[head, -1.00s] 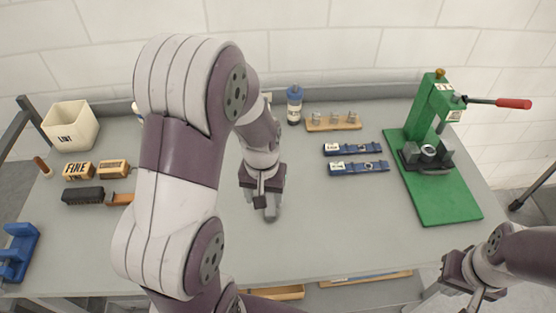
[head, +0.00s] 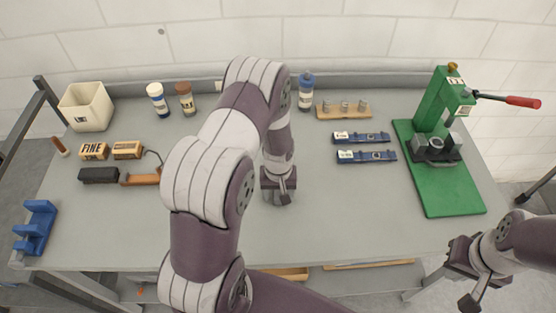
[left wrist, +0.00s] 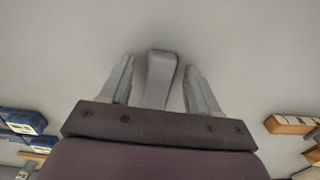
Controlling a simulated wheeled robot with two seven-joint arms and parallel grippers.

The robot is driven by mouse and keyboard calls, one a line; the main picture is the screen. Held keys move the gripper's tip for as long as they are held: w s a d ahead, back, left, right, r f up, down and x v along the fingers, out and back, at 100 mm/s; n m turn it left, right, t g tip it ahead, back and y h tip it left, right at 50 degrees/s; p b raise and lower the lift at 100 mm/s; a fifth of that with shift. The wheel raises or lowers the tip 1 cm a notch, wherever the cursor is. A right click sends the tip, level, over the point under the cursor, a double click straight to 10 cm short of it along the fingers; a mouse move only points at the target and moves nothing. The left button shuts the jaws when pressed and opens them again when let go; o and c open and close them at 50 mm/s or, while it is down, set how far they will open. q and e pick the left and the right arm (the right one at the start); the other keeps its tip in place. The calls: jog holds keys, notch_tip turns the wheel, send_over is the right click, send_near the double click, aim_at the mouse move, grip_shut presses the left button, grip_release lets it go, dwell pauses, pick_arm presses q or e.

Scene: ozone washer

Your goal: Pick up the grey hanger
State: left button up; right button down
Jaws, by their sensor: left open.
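My left gripper (head: 279,198) points down just above the middle of the grey bench top. In the left wrist view its two fingers (left wrist: 158,84) are apart. A grey, rounded bar, apparently the grey hanger (left wrist: 158,78), lies between them, with a gap on each side. I cannot tell its full shape or whether it rests on the bench. In the head view the gripper hides most or all of it. My right gripper (head: 470,285) hangs at the lower right, off the bench's front edge. Its jaw opening is not clear.
Right of my left gripper are two blue trays (head: 366,157), a wooden stand (head: 343,112) and a green press (head: 450,190) with a red-tipped lever. Left are a white bin (head: 87,108), bottles (head: 158,99), wooden blocks (head: 127,150) and a blue holder (head: 36,228). Bench around the gripper is clear.

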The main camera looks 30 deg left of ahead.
pick_arm(q)
grip_shut()
